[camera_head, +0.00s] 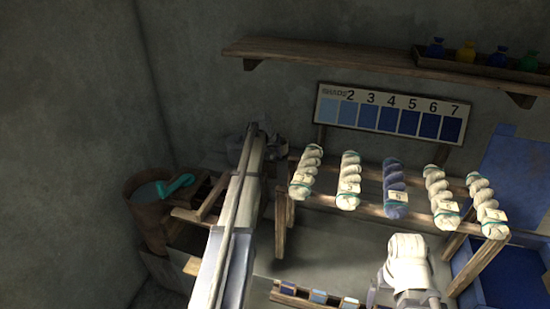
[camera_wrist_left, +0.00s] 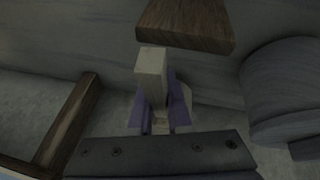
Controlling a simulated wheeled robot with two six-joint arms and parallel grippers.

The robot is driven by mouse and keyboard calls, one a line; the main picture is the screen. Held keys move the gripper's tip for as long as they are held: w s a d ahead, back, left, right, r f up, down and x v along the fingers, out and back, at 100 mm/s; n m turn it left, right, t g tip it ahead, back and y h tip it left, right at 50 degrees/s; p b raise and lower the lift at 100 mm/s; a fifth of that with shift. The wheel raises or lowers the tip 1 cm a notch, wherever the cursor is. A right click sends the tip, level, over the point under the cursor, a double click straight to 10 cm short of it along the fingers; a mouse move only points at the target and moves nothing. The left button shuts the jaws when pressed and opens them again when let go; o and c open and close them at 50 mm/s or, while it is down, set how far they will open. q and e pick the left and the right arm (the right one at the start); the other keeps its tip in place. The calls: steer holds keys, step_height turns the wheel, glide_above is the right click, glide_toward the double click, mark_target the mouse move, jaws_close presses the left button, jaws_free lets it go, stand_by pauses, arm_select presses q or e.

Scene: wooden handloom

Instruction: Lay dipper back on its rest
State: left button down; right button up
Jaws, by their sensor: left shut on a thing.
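My left gripper (camera_wrist_left: 158,100) shows in the left wrist view with its two purple fingers shut on a pale, straight bar (camera_wrist_left: 150,68). The bar looks like the dipper's handle; the rest of it is hidden. In the head view my left arm reaches up the middle left, and the left gripper (camera_head: 251,145) is small and dark at its far end by the back wall. What it holds cannot be made out there. I cannot tell which piece is the dipper's rest. A brown wooden block (camera_wrist_left: 186,26) is just beyond the bar in the wrist view.
A wooden bucket (camera_head: 150,222) with a teal curved thing (camera_head: 176,185) at its rim stands left. Several twisted skeins (camera_head: 396,188) hang on a wooden rack (camera_head: 283,210) to the right. A numbered shade board (camera_head: 390,114) and a shelf (camera_head: 340,55) are on the wall.

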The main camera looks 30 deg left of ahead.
arm_select(q)
steer(key=shift+s+f+b, duration=0.1)
steer(key=shift+f+b, duration=0.3)
steer(key=shift+f, duration=0.35)
arm_select(e)
steer(key=shift+f, duration=0.8)
arm_select(q)
steer(key=c, duration=0.8)
jaws_free()
steer(key=shift+r, duration=0.1)
arm_select(e)
steer(key=shift+r, duration=0.15)
arm_select(q)
steer(key=p+v, duration=0.7)
steer(key=shift+s+r, duration=0.15)
steer(key=shift+r, duration=0.15)
arm_select(e)
step_height(320, 180, up, 7)
arm_select(q)
steer(key=shift+s+f, duration=0.1)
arm_select(e)
steer(key=shift+s, duration=0.1)
